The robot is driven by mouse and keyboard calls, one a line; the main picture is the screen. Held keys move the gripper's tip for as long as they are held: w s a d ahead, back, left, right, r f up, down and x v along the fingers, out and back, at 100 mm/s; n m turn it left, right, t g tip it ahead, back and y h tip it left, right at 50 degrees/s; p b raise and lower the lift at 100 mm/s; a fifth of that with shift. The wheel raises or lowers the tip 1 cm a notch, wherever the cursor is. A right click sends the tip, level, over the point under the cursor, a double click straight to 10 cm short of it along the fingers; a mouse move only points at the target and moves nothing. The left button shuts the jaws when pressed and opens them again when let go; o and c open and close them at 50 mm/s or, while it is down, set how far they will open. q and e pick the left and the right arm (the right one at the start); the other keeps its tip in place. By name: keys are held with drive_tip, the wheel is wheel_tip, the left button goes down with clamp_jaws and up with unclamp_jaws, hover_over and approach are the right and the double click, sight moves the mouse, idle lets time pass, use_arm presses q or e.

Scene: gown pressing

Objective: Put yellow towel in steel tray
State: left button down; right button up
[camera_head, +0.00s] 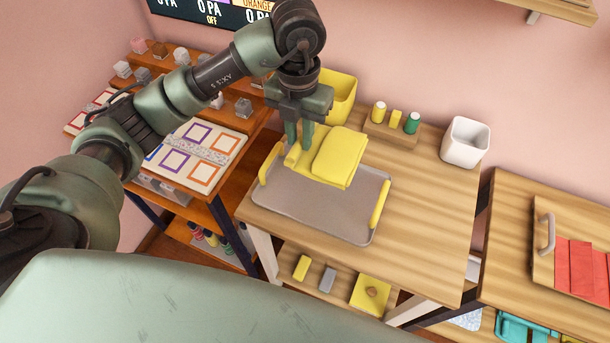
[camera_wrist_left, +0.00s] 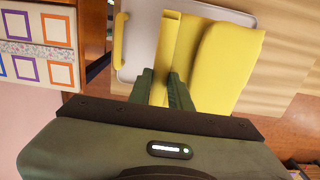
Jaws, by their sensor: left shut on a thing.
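The yellow towel (camera_head: 338,156) is folded and lies at the back part of the steel tray, partly over its far edge. The steel tray (camera_head: 318,207) is a flat grey tray with yellow handles on the wooden table. My left gripper (camera_head: 298,148) points down at the towel's left edge and is shut on it. In the left wrist view the fingers (camera_wrist_left: 165,85) meet the towel (camera_wrist_left: 222,60), with the tray (camera_wrist_left: 142,40) under its left side. I cannot tell whether the towel rests fully on the tray. My right gripper is not in view.
A yellow bin (camera_head: 342,97) stands just behind the towel. A wooden holder with spools (camera_head: 393,128) and a white cup (camera_head: 464,142) stand further right. A shelf unit with a framed-square board (camera_head: 198,152) is on the left. The table's right half is clear.

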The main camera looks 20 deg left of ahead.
use_arm(q)
wheel_tip(320, 180, down, 14)
drive_tip(key=shift+r+p, duration=0.1)
drive_tip(key=shift+p, duration=0.7)
drive_tip(key=c, duration=1.3)
unclamp_jaws()
drive_tip(key=shift+f, duration=0.2)
